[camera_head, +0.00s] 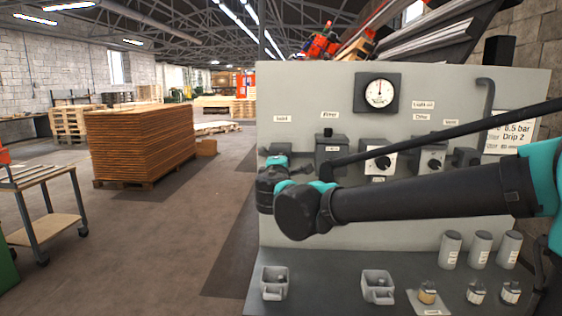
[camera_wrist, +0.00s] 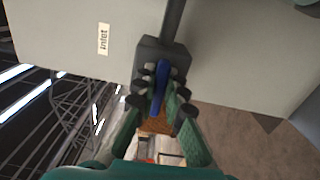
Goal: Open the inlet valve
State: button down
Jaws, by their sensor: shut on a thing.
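The inlet valve is a dark grey block (camera_wrist: 152,50) on the pale panel, with a blue lever (camera_wrist: 159,88) on it. An "Inlet" label (camera_wrist: 103,39) is beside it in the wrist view. My gripper (camera_wrist: 160,74) is shut on the blue lever, with fingers on both sides of it. In the head view the "Inlet" label (camera_head: 282,119) is at the panel's upper left, and my wrist hides the lever and most of the valve below it.
The panel (camera_head: 300,90) carries a pressure gauge (camera_head: 380,93), a filter unit (camera_head: 329,150) and dark knob units to the right. Below, a shelf (camera_head: 325,285) holds grey holders (camera_head: 274,283), canisters (camera_head: 450,250) and small bottles. The floor to the left is open, with stacked boards (camera_head: 140,143) and a cart (camera_head: 45,205).

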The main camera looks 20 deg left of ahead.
dwell(0.5)
jog(key=c, duration=1.6)
grip_release()
jog(key=v, duration=1.2)
jog(key=shift+f, duration=0.1)
